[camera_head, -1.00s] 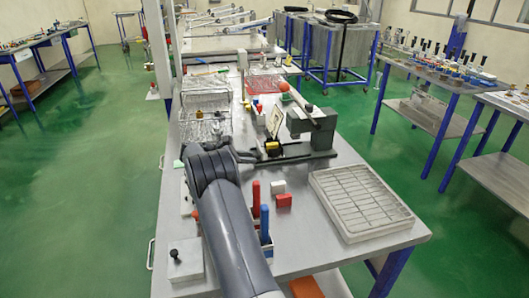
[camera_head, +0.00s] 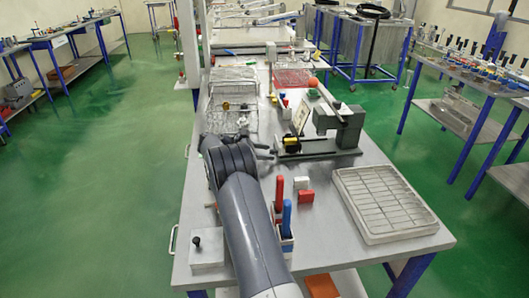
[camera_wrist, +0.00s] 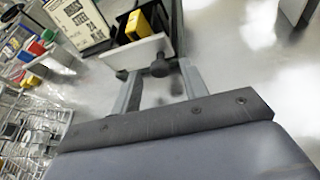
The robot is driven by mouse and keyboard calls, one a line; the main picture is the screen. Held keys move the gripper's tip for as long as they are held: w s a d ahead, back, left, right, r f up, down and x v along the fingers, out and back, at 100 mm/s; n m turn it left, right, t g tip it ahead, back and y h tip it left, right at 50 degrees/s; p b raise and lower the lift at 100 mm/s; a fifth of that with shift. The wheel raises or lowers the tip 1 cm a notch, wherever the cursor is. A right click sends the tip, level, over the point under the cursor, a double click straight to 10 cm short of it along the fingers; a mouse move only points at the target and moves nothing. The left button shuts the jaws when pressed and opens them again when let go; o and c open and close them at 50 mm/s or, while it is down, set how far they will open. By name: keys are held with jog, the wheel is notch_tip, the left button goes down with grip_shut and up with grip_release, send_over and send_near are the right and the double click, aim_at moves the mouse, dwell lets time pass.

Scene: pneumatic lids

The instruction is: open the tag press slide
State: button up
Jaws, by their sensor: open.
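In the head view my gripper (camera_head: 264,152) is left of the press, partly hidden by my wrist.
A white grid tray (camera_head: 432,228) lies at the table's right. Red and white blocks (camera_head: 306,196) and a holder with red and blue handles (camera_head: 286,240) stand in front of the press. A wire rack (camera_head: 233,88) stands behind my gripper. A knobbed box (camera_head: 207,254) is at front left.

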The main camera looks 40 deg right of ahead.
jog(key=b+v, duration=0.1)
jog(key=v, duration=1)
jog(key=shift+d, duration=0.1)
jog(key=shift+d, duration=0.15)
jog(key=p+x, duration=0.1)
jog(key=x, duration=0.9)
jog(key=shift+s+d+f, duration=0.1)
jog(key=shift+d+f, duration=0.05)
jog(key=shift+s+d+f, duration=0.1)
jog(key=shift+s+d, duration=0.15)
jog(key=shift+d, duration=0.3)
jog(key=shift+a, duration=0.1)
